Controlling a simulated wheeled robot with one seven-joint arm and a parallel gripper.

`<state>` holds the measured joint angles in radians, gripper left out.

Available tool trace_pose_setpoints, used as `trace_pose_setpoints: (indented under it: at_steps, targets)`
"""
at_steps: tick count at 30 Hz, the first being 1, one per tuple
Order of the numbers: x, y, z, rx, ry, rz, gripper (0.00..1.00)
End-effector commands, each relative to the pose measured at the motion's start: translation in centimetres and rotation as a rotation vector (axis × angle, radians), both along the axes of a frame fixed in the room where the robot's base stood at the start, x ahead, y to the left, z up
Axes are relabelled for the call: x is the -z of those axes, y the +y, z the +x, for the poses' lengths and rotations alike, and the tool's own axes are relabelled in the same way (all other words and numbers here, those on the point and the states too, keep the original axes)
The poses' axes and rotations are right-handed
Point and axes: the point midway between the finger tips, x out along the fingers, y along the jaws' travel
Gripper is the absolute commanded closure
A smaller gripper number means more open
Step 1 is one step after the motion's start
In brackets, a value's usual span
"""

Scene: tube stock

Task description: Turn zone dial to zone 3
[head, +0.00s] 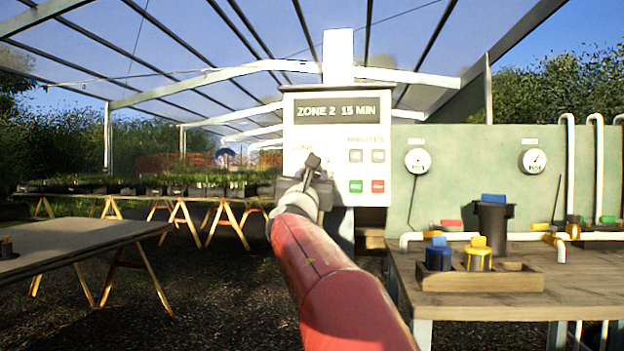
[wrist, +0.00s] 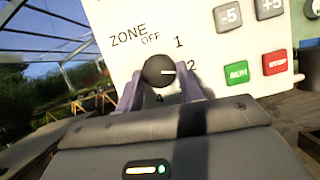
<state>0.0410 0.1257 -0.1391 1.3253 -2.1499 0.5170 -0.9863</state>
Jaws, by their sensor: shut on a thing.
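The controller panel (head: 337,190) is a white box on a post, and its display (head: 337,111) reads "ZONE 2 15 MIN". In the wrist view the black zone dial (wrist: 160,71) sits below the word ZONE, with OFF, 1, 2 and a partly hidden 4 around it. Its white pointer line points right, between 1 and 2 and nearer 2. The 3 is hidden. My gripper (wrist: 160,85) is shut on the dial, one finger on each side. In the head view my gripper (head: 312,180) and arm cover the dial.
Minute buttons (head: 367,156) and green RUN (wrist: 236,74) and red STOP (wrist: 275,63) buttons lie right of the dial. A workbench (head: 490,283) with a wooden tray (head: 480,281) of coloured-capped containers stands at right.

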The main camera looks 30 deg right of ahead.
Motion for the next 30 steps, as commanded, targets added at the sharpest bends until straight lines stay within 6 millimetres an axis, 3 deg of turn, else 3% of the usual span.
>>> trace_pose_setpoints:
  at_steps: [18,30]
  targets:
    - [-0.21,0.52,0.37,-0.001,-0.287,0.427,0.86]
    - [-0.36,0.6,0.42,0.001,-0.407,0.603,0.86]
